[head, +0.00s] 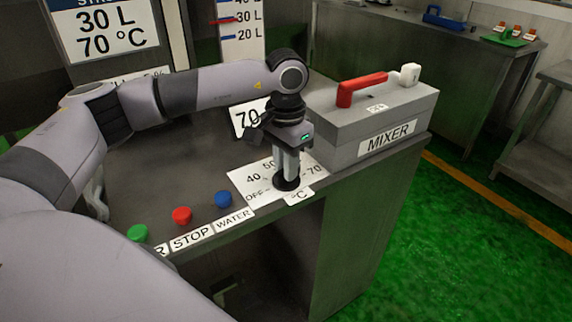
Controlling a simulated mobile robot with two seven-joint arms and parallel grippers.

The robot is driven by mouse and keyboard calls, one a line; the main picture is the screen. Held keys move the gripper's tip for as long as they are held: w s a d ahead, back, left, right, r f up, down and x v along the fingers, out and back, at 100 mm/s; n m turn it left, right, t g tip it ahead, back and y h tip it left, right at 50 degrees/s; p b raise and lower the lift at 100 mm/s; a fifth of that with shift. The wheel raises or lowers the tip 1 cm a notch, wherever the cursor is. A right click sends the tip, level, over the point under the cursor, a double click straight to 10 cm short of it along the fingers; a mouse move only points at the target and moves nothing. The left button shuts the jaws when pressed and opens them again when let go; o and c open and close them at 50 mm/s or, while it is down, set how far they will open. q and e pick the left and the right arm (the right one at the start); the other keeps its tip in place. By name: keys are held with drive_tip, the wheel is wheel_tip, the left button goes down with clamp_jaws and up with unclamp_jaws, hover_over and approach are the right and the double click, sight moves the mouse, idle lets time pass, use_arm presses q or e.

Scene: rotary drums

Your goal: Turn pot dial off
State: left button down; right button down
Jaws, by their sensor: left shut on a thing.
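The pot dial is a small dark knob (287,183) on a white scale plate (248,180) marked OFF, 40, 50, 70 and °C, at the front edge of the metal counter. My left gripper (287,172) points straight down over it, its fingers shut on the knob. The fingers hide most of the knob and part of the scale, so I cannot tell which mark it points to. My right gripper is not in view.
Green (137,233), red (181,215) and blue (223,199) buttons stand left of the dial along the counter edge. A grey MIXER box (372,122) with a red lever (360,87) stands close on the right.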

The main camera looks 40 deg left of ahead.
use_arm(q)
drive_tip(key=n+b, duration=0.1)
drive_tip(key=n, duration=0.7)
drive_tip(key=n+b, duration=0.1)
drive_tip(key=n, duration=0.3)
drive_tip(key=shift+w+n, duration=0.1)
drive_tip(key=shift+n, duration=0.2)
drive_tip(key=n, duration=0.3)
drive_tip(key=shift+r+n, duration=0.1)
drive_tip(key=shift+n, duration=0.3)
drive_tip(key=n, duration=1.3)
drive_tip(key=shift+n+p, duration=0.3)
drive_tip(key=shift+n, duration=2)
